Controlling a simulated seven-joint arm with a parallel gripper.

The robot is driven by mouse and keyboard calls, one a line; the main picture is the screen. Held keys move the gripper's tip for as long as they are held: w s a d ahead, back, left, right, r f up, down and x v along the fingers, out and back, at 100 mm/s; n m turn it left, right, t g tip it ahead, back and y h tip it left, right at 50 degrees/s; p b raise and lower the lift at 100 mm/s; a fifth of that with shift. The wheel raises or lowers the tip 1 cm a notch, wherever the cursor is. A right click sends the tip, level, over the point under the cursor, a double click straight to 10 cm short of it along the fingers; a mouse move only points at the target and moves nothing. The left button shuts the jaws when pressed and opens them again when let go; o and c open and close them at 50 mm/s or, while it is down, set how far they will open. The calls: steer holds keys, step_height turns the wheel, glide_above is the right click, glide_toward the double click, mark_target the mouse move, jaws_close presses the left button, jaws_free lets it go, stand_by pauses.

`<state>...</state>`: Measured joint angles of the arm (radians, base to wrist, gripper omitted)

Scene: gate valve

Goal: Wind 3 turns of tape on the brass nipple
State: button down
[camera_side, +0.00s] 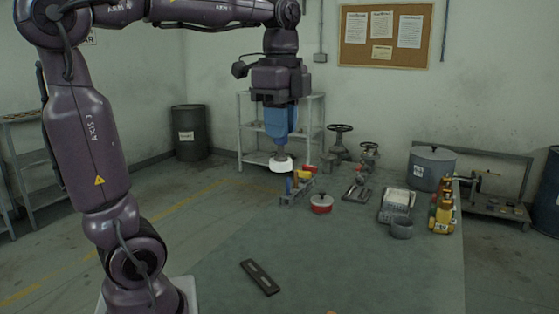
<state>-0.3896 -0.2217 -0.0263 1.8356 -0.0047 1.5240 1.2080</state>
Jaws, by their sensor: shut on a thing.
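My gripper (281,153) points straight down from my arm, with a blue section above its narrow tip. It is shut on a white, disc-shaped roll (281,166) that looks like the tape. The roll hangs just above and left of a small grey rack (291,197) on the green-grey table. The rack holds small upright blue, red and yellow pieces. A small yellowish piece (306,174) stands there, but I cannot tell if it is the brass nipple. The fingertips are too small to make out, and I cannot see tape on any fitting.
A red round tin (321,203) stands right of the rack. Handwheel valves (340,140), a grey pot (432,168), a grey tray (397,201) and yellow bottles (441,212) stand farther right. A dark flat bar (260,277) lies in front. The table's front is mostly clear.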

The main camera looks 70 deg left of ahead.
steer(key=w+d+r, duration=0.1)
steer(key=w+d, duration=1.1)
steer(key=d, duration=0.5)
steer(key=d+f, duration=0.2)
steer(key=d, duration=1.7)
steer(key=shift+f, duration=4.75)
steer(key=shift+d, duration=0.5)
